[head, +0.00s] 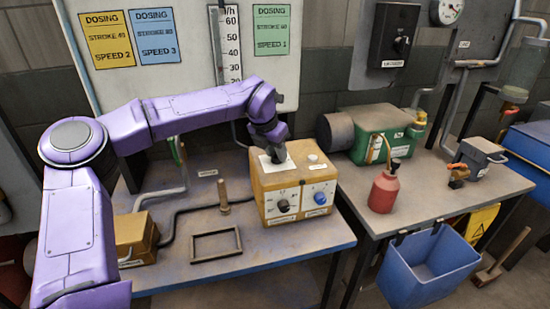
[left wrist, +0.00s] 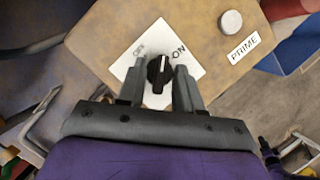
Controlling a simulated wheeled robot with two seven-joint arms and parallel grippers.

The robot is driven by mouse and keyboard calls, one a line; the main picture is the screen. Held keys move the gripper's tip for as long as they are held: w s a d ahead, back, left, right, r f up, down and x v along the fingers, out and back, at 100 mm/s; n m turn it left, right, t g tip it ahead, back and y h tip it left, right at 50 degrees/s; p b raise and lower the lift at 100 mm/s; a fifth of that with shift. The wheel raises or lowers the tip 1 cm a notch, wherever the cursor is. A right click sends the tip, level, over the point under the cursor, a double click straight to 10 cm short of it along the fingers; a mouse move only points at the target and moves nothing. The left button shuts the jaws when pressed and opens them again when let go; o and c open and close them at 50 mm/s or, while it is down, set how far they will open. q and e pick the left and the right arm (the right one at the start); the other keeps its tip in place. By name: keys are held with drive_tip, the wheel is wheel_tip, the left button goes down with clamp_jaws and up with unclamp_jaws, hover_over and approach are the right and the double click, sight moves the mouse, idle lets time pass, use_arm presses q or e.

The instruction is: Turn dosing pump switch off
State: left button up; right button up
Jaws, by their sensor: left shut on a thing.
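The dosing pump is a tan box (head: 262,209) on the left bench in the head view, and its top (left wrist: 205,28) fills much of the left wrist view. A black rotary switch (left wrist: 158,72) with a white pointer line sits on a white plate (left wrist: 150,42) marked OFF at left and ON at right. The pointer line points roughly up the picture, between the two words. My left gripper (left wrist: 158,80) is shut on the switch, one finger on each side. In the head view the gripper (head: 277,155) hides the switch. My right gripper is not in view.
A round PRIME button (left wrist: 231,22) sits beside the switch plate. The pump's front has a black knob (head: 283,206) and a blue knob (head: 320,198). An upright brass post (head: 223,196) and an empty frame (head: 215,245) are left of the pump. A red bottle (head: 383,190) stands right.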

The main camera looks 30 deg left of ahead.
use_arm(q)
drive_tip(key=n+y+b, duration=0.1)
drive_tip(key=n, duration=0.1)
drive_tip(key=n+y+b, duration=0.1)
drive_tip(key=n+b, duration=0.1)
drive_tip(key=n, duration=0.1)
drive_tip(key=shift+w+d+f+n, duration=0.1)
drive_tip(key=shift+d+f+n, duration=0.1)
drive_tip(key=shift+n, duration=0.1)
drive_tip(key=shift+r+n+g+y+b, duration=0.1)
drive_tip(key=shift+n+g+y+b, duration=0.3)
drive_tip(key=shift+n, duration=0.8)
drive_tip(key=shift+r+n+g+y+b, duration=0.1)
drive_tip(key=shift+n+g+y+b, duration=0.3)
drive_tip(key=shift+n, duration=0.8)
drive_tip(key=o, duration=1)
drive_tip(key=v, duration=1)
drive_tip(key=shift+d+r, duration=0.15)
drive_tip(key=shift+r, duration=0.1)
